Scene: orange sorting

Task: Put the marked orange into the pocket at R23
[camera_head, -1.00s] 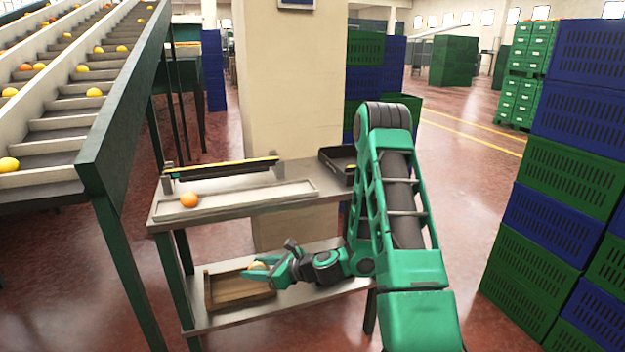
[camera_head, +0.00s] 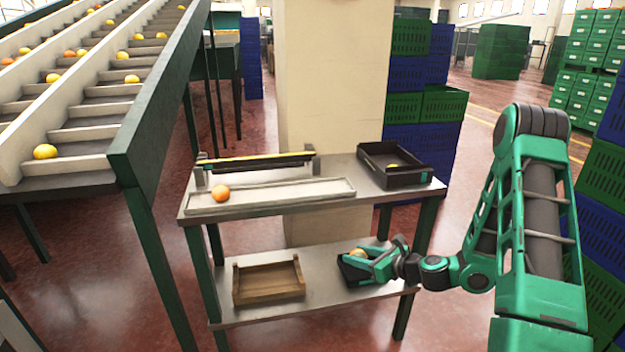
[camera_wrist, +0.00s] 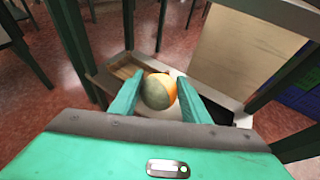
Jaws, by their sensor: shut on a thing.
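My gripper (camera_head: 362,256) is over the right part of the table's lower shelf. It is shut on an orange (camera_wrist: 158,92), with one finger on each side. In the wrist view the held orange is grey-green on its left and bright orange on its right; I cannot read any mark on it. In the head view a dark tray (camera_head: 349,276) shows beneath the gripper, partly hidden by it. I cannot tell whether the orange touches the tray. I see no R23 label, and no pockets can be made out.
A wooden crate (camera_head: 269,296) stands left on the lower shelf. On the top, a second orange (camera_head: 221,193) lies on a pale tray (camera_head: 300,196), and a black crate (camera_head: 380,178) stands at right. A conveyor (camera_head: 158,110) with oranges is at left. Bare shelf separates the crate and dark tray.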

